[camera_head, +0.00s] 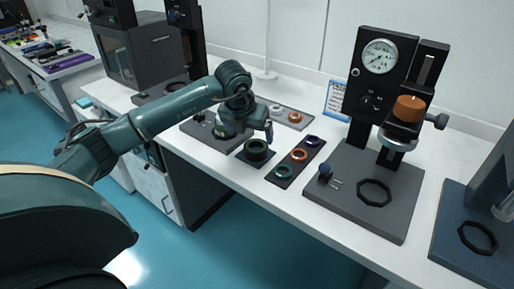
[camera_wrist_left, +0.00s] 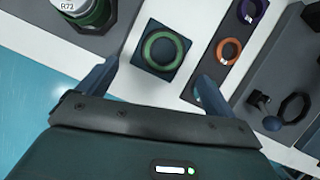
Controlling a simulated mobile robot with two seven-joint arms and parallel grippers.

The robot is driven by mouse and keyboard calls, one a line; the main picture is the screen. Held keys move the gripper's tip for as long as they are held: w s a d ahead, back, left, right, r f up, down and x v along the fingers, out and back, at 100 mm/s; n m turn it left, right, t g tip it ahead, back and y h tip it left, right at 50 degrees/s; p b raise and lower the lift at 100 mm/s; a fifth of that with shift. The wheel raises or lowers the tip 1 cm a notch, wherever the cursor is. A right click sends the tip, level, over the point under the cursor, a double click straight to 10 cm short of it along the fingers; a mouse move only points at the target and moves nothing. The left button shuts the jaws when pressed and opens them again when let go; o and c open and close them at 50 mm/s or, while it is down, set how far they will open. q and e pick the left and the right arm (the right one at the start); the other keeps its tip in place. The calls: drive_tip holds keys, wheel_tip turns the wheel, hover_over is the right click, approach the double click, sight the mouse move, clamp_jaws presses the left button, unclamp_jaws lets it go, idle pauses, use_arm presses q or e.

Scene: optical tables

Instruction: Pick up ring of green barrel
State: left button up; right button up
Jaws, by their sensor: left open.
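A green ring (camera_wrist_left: 148,48) lies flat on a small dark square pad (camera_wrist_left: 184,66) in the left wrist view. In the head view the ring (camera_head: 257,152) looks dark green on its pad on the white bench. A green barrel (camera_wrist_left: 98,12) with an "R72" label stands at the top left of the wrist view, cut off by the edge. My left gripper (camera_wrist_left: 157,72) is open and empty. Its two fingers stand apart, with the ring ahead of the gap between them. In the head view the left gripper (camera_head: 250,130) hangs close above and behind the ring. My right gripper is not in view.
A dark strip (camera_head: 279,183) beside the pad holds purple (camera_head: 313,140), orange (camera_head: 299,155) and teal (camera_head: 284,171) rings. A gauge press (camera_head: 368,85) on a grey base stands to the right. A grey tray (camera_head: 281,118) with small rings lies behind the gripper.

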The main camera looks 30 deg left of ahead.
sight(256, 147)
use_arm(q)
drive_tip(key=x, duration=0.3)
drive_tip(key=p+x, duration=0.1)
drive_tip(key=x, duration=0.3)
drive_tip(key=shift+w+d, duration=0.1)
drive_tip(key=shift+d, duration=0.1)
drive_tip(key=shift+w+f, duration=0.1)
drive_tip(key=shift+f, duration=0.2)
